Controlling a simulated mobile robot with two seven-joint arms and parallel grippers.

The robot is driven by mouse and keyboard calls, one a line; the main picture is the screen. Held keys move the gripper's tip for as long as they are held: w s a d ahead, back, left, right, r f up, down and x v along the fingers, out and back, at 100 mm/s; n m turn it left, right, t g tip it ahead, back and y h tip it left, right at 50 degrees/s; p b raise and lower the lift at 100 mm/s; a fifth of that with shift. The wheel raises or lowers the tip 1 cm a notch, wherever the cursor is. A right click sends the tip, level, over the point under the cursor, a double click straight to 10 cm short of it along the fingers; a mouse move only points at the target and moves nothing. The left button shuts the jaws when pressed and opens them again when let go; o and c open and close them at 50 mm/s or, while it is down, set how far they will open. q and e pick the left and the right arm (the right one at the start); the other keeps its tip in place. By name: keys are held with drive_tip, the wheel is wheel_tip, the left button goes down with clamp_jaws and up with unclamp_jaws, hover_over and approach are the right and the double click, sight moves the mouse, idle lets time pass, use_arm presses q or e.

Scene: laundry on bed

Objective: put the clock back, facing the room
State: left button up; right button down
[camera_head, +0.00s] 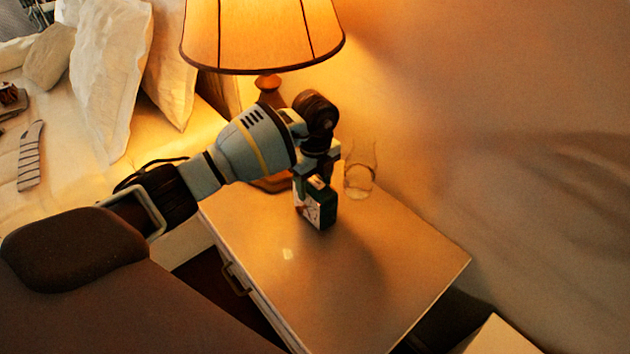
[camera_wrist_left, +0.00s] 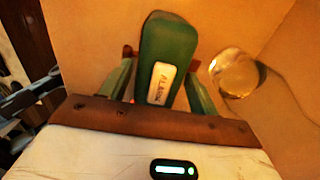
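The clock (camera_head: 328,212) is a small dark green box with a pale face, standing roughly upright at the nightstand. Its pale face shows toward the lower left in the head view, partly covered by a finger. My left gripper (camera_head: 318,180) comes down on it from above. In the left wrist view the green clock (camera_wrist_left: 168,45), with a white "ALARM" label, sits between the two fingers of my left gripper (camera_wrist_left: 160,75), which press close on both sides. I cannot tell whether its base touches the nightstand top. My right gripper is not in view.
The nightstand (camera_head: 370,280) has clear room at its front and right. A clear glass (camera_head: 359,178) stands close to the clock's right, also in the left wrist view (camera_wrist_left: 237,72). A lit lamp (camera_head: 262,40) stands behind. The bed (camera_head: 60,150) is at left, the wall at right.

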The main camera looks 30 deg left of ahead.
use_arm(q)
drive_tip(key=shift+o, duration=0.9)
drive_tip(key=shift+r, duration=0.1)
